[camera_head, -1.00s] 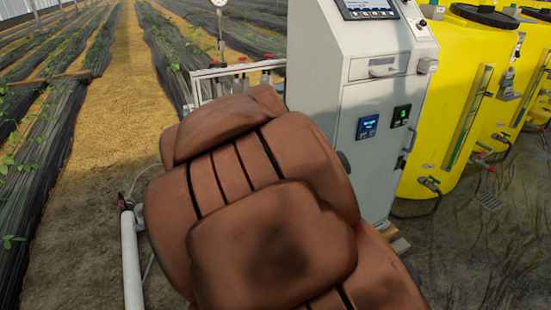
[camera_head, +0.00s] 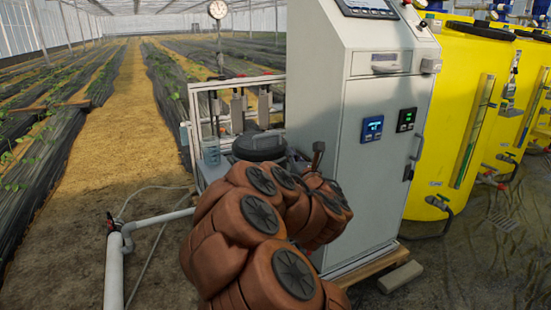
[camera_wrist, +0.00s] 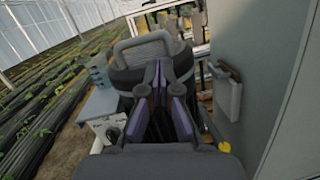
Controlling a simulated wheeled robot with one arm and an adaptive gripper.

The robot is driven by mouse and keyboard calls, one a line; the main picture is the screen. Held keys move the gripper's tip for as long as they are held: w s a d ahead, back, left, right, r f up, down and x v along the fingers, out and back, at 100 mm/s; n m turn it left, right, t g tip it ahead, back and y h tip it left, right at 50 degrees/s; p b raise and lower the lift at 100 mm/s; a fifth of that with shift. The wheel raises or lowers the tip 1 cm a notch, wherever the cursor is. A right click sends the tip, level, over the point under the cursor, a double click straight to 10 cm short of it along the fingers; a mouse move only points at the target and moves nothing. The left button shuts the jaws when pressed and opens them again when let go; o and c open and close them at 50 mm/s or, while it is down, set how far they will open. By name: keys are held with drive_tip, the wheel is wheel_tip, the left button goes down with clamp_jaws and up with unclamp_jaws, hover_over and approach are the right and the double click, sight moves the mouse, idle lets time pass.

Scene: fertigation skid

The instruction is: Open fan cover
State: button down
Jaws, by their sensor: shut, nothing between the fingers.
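A small light-grey box-like cover with a dark upper edge (camera_wrist: 228,97) stands out from the side wall of the grey cabinet in the wrist view. It may be the fan cover; I cannot tell for sure, nor whether it is open. My gripper (camera_wrist: 160,72) points ahead, left of this cover and apart from it. Its purple-padded fingers are shut and empty, in front of a dark round drum with a grey handle. In the head view my arm hides the gripper. The cabinet (camera_head: 365,160) stands right of my arm there; its left side is mostly hidden.
The dark drum (camera_head: 258,146) sits by a white frame (camera_head: 197,105) left of the cabinet. A white pipe (camera_head: 114,270) stands at lower left. Yellow tanks (camera_head: 455,110) stand at right. A wooden pallet lies under the cabinet. The sandy aisle at left is clear.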

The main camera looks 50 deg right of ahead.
sight(276, 149)
drive_tip(key=shift+w+d+f+n+t+y+b, duration=0.1)
drive_tip(key=shift+w+d+n+t+y+b, duration=0.4)
drive_tip(key=shift+w, duration=1)
drive_tip(key=shift+w+d+f+n+g+y+b, duration=0.15)
drive_tip(key=shift+w+d+n, duration=0.45)
drive_tip(key=shift+w, duration=0.85)
drive_tip(key=shift+w+d+r+n+t+y+b, duration=0.15)
drive_tip(key=shift+w+d+n+t+b, duration=0.15)
drive_tip(key=shift+w+n, duration=0.85)
drive_tip(key=shift+w+f+m, duration=0.1)
drive_tip(key=shift+w+m, duration=0.25)
drive_tip(key=shift+r+p, duration=0.5)
drive_tip(key=shift+p, duration=0.1)
drive_tip(key=shift+w+g, duration=0.1)
drive_tip(key=shift+g, duration=0.15)
